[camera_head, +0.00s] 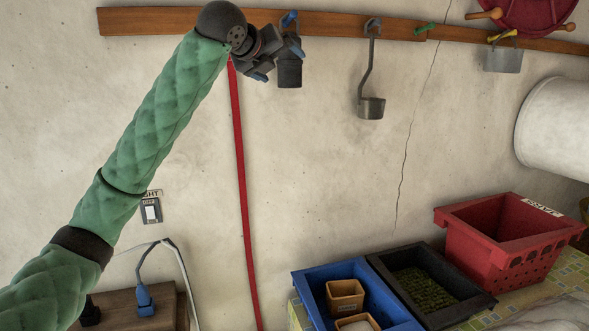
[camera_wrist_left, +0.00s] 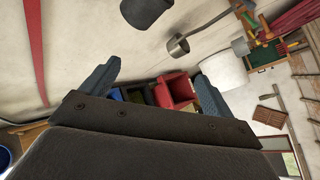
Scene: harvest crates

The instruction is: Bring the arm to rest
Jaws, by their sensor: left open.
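My left arm, in a green quilted sleeve, reaches up across the left of the head view. Its gripper (camera_head: 277,60) is high by the wall, next to a dark cup (camera_head: 290,74) below a blue peg (camera_head: 288,19). In the left wrist view the two blue-grey fingers of the gripper (camera_wrist_left: 152,88) stand wide apart with nothing held between them. The dark cup (camera_wrist_left: 143,10) shows beyond them at the top edge, apart from the fingers. My right gripper is in neither view.
A wooden rail (camera_head: 330,23) on the wall carries a hanging ladle (camera_head: 371,107) and a metal cup (camera_head: 502,60). Below are a blue crate (camera_head: 312,295), a black crate (camera_head: 440,316) and a red crate (camera_head: 480,245).

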